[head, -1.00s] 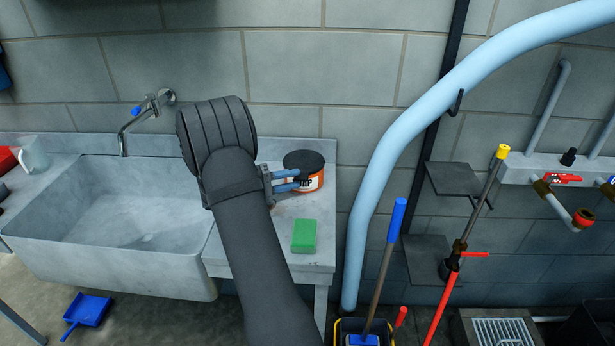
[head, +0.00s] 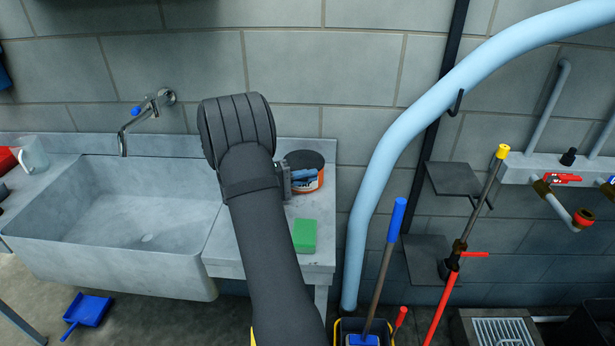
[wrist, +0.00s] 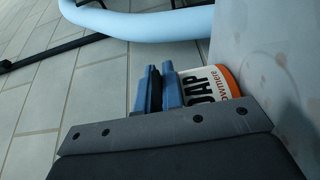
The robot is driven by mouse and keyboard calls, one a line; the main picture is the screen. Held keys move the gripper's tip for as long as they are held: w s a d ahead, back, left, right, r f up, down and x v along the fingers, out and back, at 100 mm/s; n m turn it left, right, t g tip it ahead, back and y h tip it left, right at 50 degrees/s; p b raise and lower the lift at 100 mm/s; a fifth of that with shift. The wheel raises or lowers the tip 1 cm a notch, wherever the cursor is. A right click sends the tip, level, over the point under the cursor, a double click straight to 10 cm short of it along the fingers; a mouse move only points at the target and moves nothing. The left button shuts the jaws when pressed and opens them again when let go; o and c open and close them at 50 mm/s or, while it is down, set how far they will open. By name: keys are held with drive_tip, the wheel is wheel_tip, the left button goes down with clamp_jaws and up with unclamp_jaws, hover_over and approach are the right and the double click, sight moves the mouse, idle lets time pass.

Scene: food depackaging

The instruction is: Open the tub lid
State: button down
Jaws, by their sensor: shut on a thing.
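The tub (head: 308,184) stands upright on the counter right of the sink, orange and white with a dark round lid (head: 305,159) on top. In the wrist view the tub (wrist: 211,88) lies sideways in the picture, with part of its lettering showing. My gripper (head: 305,174) reaches it from the left at lid height. In the wrist view the blue fingers (wrist: 158,82) are shut on the black lid (wrist: 155,92), one on each side of it. Most of the lid is hidden there by the fingers and the gripper body.
A green sponge (head: 305,236) lies in front of the tub on the counter (head: 270,246). The sink (head: 115,225) with a wall tap (head: 137,122) is to the left. A thick light-blue pipe (head: 378,170) runs just right of the counter, and the block wall is close behind.

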sight(309, 167)
drive_tip(key=shift+r, duration=0.15)
drive_tip(key=shift+w+r+n, duration=0.1)
drive_tip(key=shift+r+n, duration=0.5)
drive_tip(key=shift+r, duration=0.25)
drive_tip(key=w+r+n+g, duration=0.1)
drive_tip(key=r+n, duration=0.1)
drive_tip(key=w+r+n+y, duration=0.1)
drive_tip(key=r, duration=0.2)
drive_tip(key=w+r+n+g+y, duration=0.1)
drive_tip(key=r+n, duration=0.1)
drive_tip(key=shift+w+r+n+g, duration=0.3)
drive_tip(key=shift+w, duration=0.1)
drive_tip(key=shift+w+r+n+g+y, duration=0.25)
drive_tip(key=shift+w+r+n, duration=0.35)
drive_tip(key=shift+w, duration=1)
drive_tip(key=shift+w+r+n+g, duration=0.4)
drive_tip(key=shift+w+r, duration=0.35)
drive_tip(key=shift+w, duration=0.9)
drive_tip(key=shift+w+r+n+g+y, duration=0.2)
drive_tip(key=shift+w+r+n, duration=0.4)
drive_tip(key=shift+w, duration=1)
drive_tip(key=shift+r, duration=0.1)
drive_tip(key=c, duration=1.6)
unclamp_jaws()
